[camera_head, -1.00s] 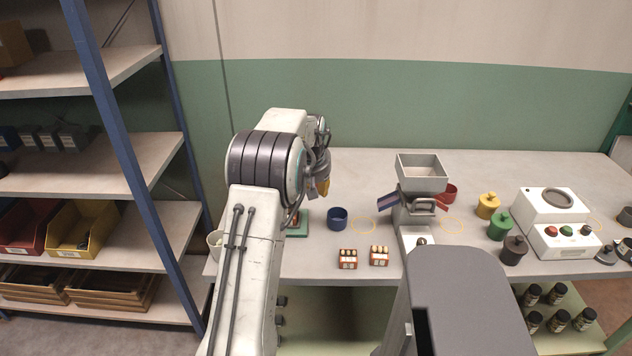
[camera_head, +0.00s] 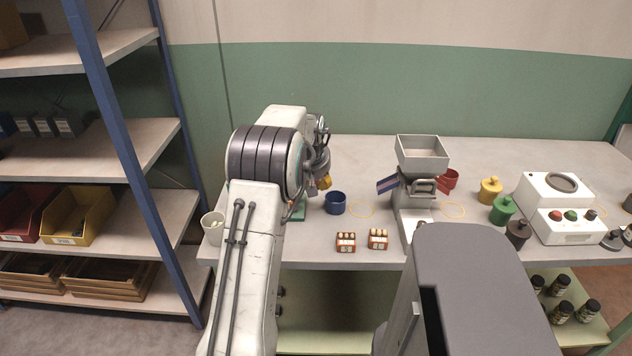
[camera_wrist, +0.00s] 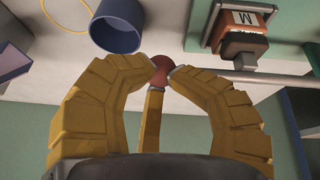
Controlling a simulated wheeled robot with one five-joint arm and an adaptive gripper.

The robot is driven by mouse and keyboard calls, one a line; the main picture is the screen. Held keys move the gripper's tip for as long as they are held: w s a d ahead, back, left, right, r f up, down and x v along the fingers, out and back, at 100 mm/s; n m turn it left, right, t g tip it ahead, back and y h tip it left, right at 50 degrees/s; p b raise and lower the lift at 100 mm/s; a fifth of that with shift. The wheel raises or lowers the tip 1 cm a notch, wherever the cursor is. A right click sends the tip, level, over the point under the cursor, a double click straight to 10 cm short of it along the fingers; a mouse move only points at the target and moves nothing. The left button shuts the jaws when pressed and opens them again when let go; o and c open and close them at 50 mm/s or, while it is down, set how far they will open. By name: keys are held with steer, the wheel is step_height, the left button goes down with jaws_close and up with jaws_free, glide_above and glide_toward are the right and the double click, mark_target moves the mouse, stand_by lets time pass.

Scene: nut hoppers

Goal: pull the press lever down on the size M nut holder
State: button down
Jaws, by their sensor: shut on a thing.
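The size M nut holder (camera_wrist: 239,45) shows at the upper right of the wrist view, with a green frame, a brown block and a white label marked M. A grey lever rod (camera_wrist: 245,80) runs beside it to a red-brown ball knob (camera_wrist: 162,70). My gripper (camera_wrist: 161,74) has its yellow fingers closed around this knob, one on each side. In the head view my gripper (camera_head: 324,183) is partly visible past my arm. The holder there is mostly hidden behind my arm; a bit of its green base (camera_head: 299,213) shows.
A blue cup (camera_head: 335,204) stands close to the right of my gripper, and in the wrist view (camera_wrist: 117,26) too. Two small red boxes (camera_head: 361,241) stand near the front edge. A grey hopper (camera_head: 421,160) stands further right. A pale cup (camera_head: 212,226) is at the left corner.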

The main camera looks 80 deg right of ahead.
steer(key=shift+w+a+f, duration=0.1)
steer(key=shift+a+f, duration=0.05)
steer(key=shift+f, duration=0.35)
steer(key=shift+w+a+f, duration=0.1)
steer(key=shift+a+f, duration=0.05)
steer(key=shift+f, duration=0.35)
steer(key=c, duration=0.9)
jaws_free()
steer(key=shift+d+f, duration=0.15)
steer(key=shift+c, duration=0.2)
steer(key=d+v, duration=0.1)
steer(key=v, duration=1.2)
steer(key=shift+s+r, duration=0.25)
steer(key=shift+r, duration=0.15)
